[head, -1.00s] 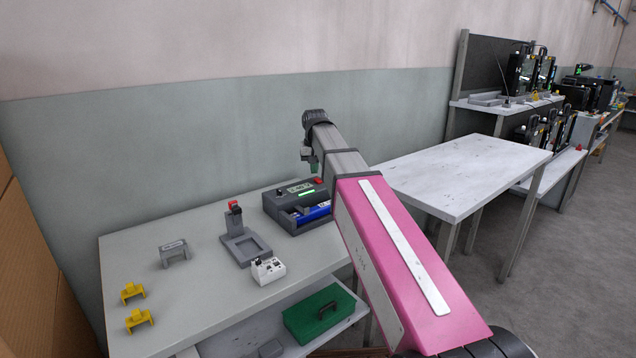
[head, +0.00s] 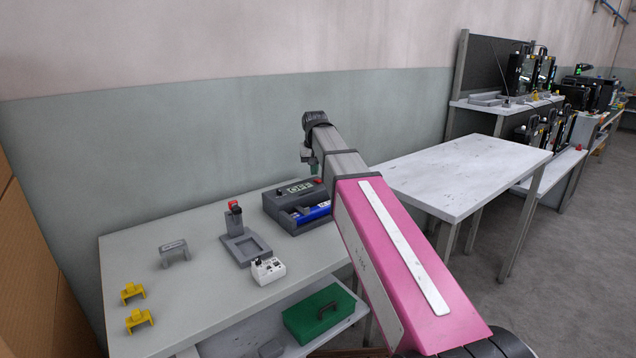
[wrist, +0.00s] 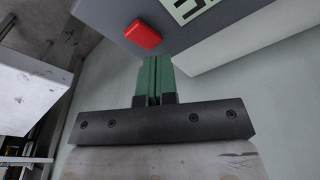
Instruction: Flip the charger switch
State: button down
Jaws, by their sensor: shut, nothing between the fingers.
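The charger (head: 278,211) is a dark grey box at the back right of the near bench, with a blue battery (head: 316,212) in its front. A red switch (head: 318,181) sits on its top right, beside a pale display (head: 300,188). In the wrist view the red switch (wrist: 143,33) and part of the display (wrist: 190,9) show at the top. My gripper (wrist: 156,60) has its green fingers shut together and empty, with the tips close to the charger's edge by the switch. In the head view my gripper (head: 313,166) is just above the switch; contact cannot be told.
A grey stand with a red top (head: 235,212), a white box (head: 268,270), a grey bracket (head: 174,250) and two yellow brackets (head: 133,291) stand left of the charger. A green case (head: 318,318) is on the lower shelf. The white table (head: 465,175) at right is clear.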

jog(key=shift+r, duration=2.9)
